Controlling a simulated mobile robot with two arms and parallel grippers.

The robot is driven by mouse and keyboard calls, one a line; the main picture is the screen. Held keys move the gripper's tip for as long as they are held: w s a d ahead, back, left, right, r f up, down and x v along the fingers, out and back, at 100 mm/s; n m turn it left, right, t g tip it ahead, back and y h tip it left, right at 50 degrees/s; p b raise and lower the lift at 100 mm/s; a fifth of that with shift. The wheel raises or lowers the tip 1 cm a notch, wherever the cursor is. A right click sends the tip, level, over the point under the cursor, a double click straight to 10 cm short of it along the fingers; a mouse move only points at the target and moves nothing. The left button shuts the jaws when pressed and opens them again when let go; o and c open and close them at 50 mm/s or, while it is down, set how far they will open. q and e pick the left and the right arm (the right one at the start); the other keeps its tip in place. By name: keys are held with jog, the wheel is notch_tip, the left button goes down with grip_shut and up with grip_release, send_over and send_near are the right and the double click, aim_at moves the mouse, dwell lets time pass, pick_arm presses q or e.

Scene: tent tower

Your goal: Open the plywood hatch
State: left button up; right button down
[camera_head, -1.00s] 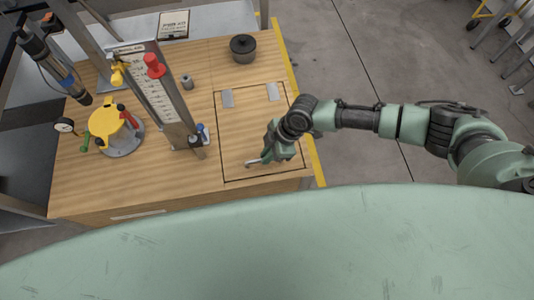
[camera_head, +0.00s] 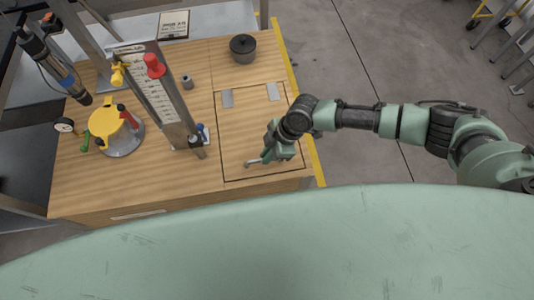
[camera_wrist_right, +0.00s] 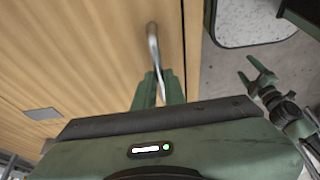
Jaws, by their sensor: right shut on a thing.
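The plywood hatch (camera_head: 245,130) is a square panel marked by a dark seam in the wooden bench top. It lies flat, with two grey hinge plates (camera_head: 228,98) on its far side. A small curved metal handle (camera_head: 251,163) sits near its front edge and also shows in the right wrist view (camera_wrist_right: 152,42). My right gripper (camera_head: 268,158) is low over the hatch's front part, its fingers (camera_wrist_right: 160,88) shut on the handle. My left gripper (camera_wrist_right: 249,69) shows only in the right wrist view, fingers apart and empty, away from the hatch.
A yellow-topped device (camera_head: 104,122) is farther left. Open floor (camera_head: 370,60) lies right of the bench.

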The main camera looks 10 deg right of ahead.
jog(key=shift+r, duration=0.1)
pick_arm(q)
jog(key=shift+s+r+p, duration=0.1)
jog(key=shift+r+p, duration=1.3)
jog(key=shift+r, duration=0.05)
pick_arm(e)
jog(key=w+r+g, duration=0.1)
jog(key=w+r, duration=0.3)
jog(key=r, duration=0.4)
jog(key=w+r+g, duration=0.1)
jog(key=w+r, duration=0.4)
jog(key=r, duration=0.4)
jog(key=shift+r+m+g, duration=0.25)
jog(key=shift+m+g, duration=0.05)
pick_arm(q)
jog(key=shift+c, duration=0.2)
pick_arm(e)
jog(key=shift+d, duration=0.1)
